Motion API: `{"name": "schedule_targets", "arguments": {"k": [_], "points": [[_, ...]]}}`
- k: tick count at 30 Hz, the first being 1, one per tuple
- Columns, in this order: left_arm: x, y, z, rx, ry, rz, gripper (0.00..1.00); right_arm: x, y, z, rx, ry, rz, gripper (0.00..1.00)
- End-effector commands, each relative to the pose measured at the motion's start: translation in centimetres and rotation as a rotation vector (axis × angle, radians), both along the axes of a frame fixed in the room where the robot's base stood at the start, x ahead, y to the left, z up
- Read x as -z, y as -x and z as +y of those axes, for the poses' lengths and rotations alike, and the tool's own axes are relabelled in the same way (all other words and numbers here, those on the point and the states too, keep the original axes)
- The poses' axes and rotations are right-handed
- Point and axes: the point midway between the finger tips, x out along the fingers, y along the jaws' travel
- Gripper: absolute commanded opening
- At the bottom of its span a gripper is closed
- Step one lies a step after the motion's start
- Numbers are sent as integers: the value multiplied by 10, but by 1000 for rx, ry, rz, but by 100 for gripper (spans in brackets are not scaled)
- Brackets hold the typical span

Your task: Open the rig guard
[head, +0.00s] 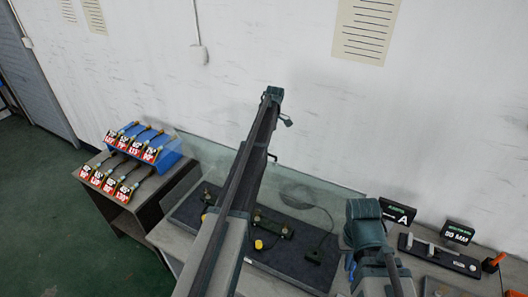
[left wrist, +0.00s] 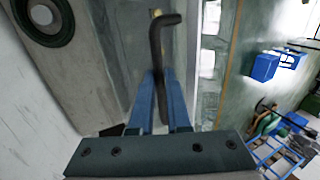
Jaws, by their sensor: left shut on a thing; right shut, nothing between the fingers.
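The rig stands on a dark base (head: 283,262) on the bench, with small green fixtures (head: 272,226) and a yellow knob (head: 258,244). Its clear guard (head: 335,197) shows as a glassy sheet behind and around the base; my left arm crosses in front, so its exact angle is hard to tell. In the left wrist view my left gripper (left wrist: 160,105) has its blue fingers shut on a dark bent handle (left wrist: 156,50).
A blue rack (head: 157,153) with red-tagged cables stands on a side table at left. The wall is close behind the bench.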

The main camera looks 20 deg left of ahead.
Motion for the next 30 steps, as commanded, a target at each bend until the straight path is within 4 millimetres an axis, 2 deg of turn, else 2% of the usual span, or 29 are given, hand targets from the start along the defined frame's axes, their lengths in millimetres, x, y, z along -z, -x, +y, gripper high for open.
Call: {"name": "schedule_targets", "arguments": {"k": [16,17,21,30], "points": [[-1,1,0,0,-1,27,0,1,0,0,-1,0,0,0],[-1,1,0,0,-1,27,20,1,0,0,-1,0,0,0],[-1,2,0,0,-1,29,45,1,0,0,-1,0,0,0],[-2,3,0,-1,-2,28,45,1,0,0,-1,0,0,0]]}}
